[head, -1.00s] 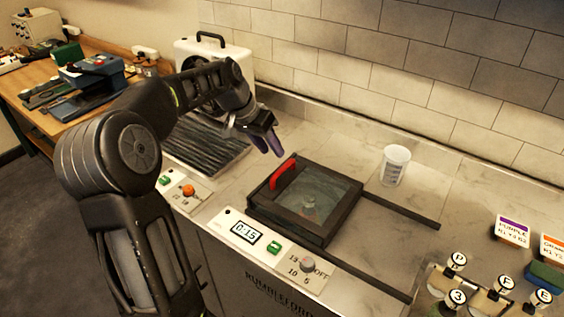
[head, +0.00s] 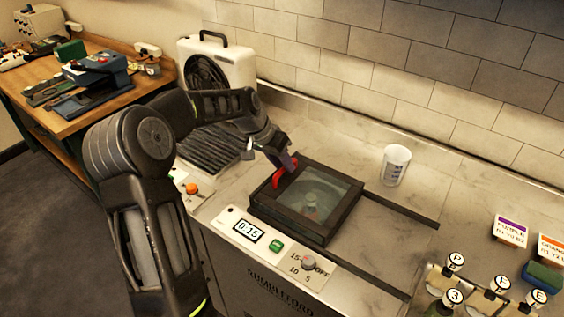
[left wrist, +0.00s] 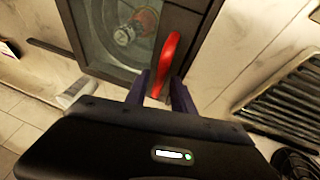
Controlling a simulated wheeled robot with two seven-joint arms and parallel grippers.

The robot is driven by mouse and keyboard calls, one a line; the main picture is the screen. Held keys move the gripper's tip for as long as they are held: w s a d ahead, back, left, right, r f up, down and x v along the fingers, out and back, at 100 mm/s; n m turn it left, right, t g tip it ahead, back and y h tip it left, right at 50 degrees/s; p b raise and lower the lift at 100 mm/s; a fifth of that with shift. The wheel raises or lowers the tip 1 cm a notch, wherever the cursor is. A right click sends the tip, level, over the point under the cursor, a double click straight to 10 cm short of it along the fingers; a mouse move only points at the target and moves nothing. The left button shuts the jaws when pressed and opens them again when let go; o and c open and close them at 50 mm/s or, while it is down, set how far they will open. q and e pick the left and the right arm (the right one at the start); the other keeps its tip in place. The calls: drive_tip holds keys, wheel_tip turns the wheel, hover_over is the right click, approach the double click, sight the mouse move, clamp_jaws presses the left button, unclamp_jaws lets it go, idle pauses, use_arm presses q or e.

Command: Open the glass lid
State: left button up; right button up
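The glass lid (head: 322,187) is a dark-framed square pane lying flat over a basin set in the counter. A blurred round fitting shows through the glass. A red curved handle (head: 286,175) stands on the lid's left side; it also shows in the left wrist view (left wrist: 166,62). My left gripper (head: 284,163) is at the handle. In the left wrist view its two fingers (left wrist: 161,92) are open, one on each side of the handle's near end, with a gap visible. My right gripper is not in view.
Two dark rails (head: 402,210) run right from the lid with clear counter between them. A clear measuring cup (head: 396,165) stands behind. A control panel with a timer (head: 248,230) is in front. Labelled bottles stand at the far right.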

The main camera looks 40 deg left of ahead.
use_arm(q)
clamp_jaws()
idle(1.1)
